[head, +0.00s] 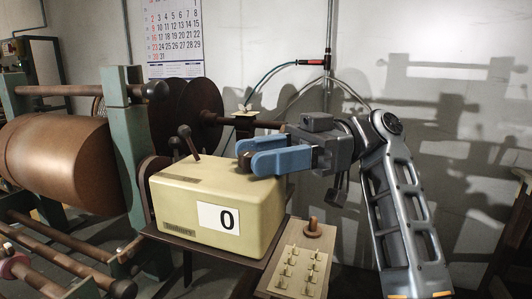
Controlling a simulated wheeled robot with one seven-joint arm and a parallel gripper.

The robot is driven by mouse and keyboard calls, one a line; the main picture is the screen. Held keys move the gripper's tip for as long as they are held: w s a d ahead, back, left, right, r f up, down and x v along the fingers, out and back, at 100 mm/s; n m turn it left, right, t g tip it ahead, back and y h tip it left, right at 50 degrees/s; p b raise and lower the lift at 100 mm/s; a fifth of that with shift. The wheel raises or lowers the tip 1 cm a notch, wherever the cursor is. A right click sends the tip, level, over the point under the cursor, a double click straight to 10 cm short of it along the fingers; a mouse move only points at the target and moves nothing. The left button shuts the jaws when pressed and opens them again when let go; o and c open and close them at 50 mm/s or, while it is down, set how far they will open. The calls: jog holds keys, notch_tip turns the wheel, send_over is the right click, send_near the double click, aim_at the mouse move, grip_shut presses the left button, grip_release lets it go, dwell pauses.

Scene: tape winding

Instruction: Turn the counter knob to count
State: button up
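The counter (180,203) is a pale yellow box with a white display (227,219) that reads 0. A small brown knob (243,152) shows at the top of the box, right at the tips of my gripper (252,155). My gripper has two blue fingers and reaches in from the right, low over the box top. The fingers partly hide the knob. I cannot tell whether they touch it or close on it. A dark lever with a round end (187,139) stands tilted on the box's left top.
A wooden board (288,270) with several small switches and a brown peg (312,228) lies right of the box. A large brown roll (55,160) in a green frame (123,150) fills the left. A wall calendar (172,35) hangs behind.

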jog(key=shift+o, duration=0.3)
jog(key=v, duration=0.8)
jog(key=shift+s, duration=0.1)
